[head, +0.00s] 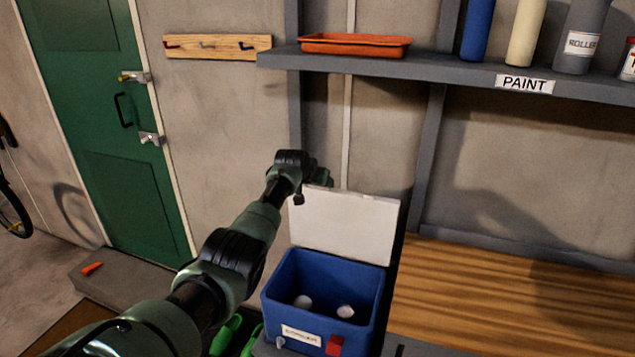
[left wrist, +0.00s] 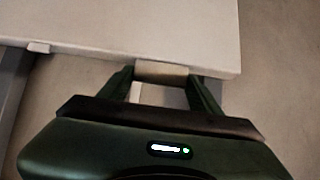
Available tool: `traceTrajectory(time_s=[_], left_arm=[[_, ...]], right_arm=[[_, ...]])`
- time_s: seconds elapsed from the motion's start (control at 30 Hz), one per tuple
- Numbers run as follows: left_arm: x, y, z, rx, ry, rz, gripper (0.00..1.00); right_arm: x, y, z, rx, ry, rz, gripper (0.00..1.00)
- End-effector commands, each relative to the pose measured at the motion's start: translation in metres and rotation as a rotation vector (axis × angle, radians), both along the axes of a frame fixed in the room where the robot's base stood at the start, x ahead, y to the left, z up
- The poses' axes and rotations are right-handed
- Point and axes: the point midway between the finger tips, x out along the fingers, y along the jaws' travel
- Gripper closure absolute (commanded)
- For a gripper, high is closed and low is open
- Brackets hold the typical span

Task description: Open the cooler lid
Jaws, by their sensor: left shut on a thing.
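The blue cooler (head: 316,318) stands low in the middle of the head view, its front labelled and carrying a red part (head: 334,345). Its white lid (head: 345,225) stands raised at the back, roughly upright, with the inside of the cooler uncovered. Two pale round things lie inside. My left gripper (head: 324,178) is at the lid's upper left corner, its fingers mostly hidden behind the wrist. In the left wrist view, the fingers (left wrist: 162,76) are closed on a small tab at the edge of the lid (left wrist: 130,28). My right gripper is not in view.
A wooden worktop (head: 500,300) lies right of the cooler. A grey shelf (head: 440,68) above holds an orange tray (head: 355,44) and several cylinders. A hook board (head: 217,46) hangs at upper left, beside a green door (head: 105,120). Green items (head: 228,335) lie left of the cooler.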

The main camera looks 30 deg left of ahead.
Motion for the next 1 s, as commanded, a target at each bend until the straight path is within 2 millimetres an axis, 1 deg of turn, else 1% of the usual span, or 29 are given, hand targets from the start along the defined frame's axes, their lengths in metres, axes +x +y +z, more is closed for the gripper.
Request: traceTrajectory(time_s=[0.03,0.07,0.1,0.13,0.43,0.6,0.83,1.0], left_arm=[[0.002,0.001,0.005,0.002,-0.011,0.001,1.00],[0.002,0.001,0.005,0.002,-0.011,0.001,0.31],[0.002,0.001,0.005,0.002,-0.011,0.001,0.20],[0.001,0.001,0.005,0.002,-0.011,0.001,0.15],[0.000,0.000,0.002,0.001,-0.004,0.000,0.15],[-0.004,0.000,0.005,0.002,-0.005,-0.001,0.15],[-0.022,-0.005,0.020,0.004,-0.004,-0.001,0.15],[-0.038,-0.008,0.033,0.004,-0.006,-0.001,0.15]], right_arm=[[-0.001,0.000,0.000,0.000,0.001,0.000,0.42],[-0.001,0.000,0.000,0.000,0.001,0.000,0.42],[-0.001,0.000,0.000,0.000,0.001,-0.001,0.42],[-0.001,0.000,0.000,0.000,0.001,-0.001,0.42],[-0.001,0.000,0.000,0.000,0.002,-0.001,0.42],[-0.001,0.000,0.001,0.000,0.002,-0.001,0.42],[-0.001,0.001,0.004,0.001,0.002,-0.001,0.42],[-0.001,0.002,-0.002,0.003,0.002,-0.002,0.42]])
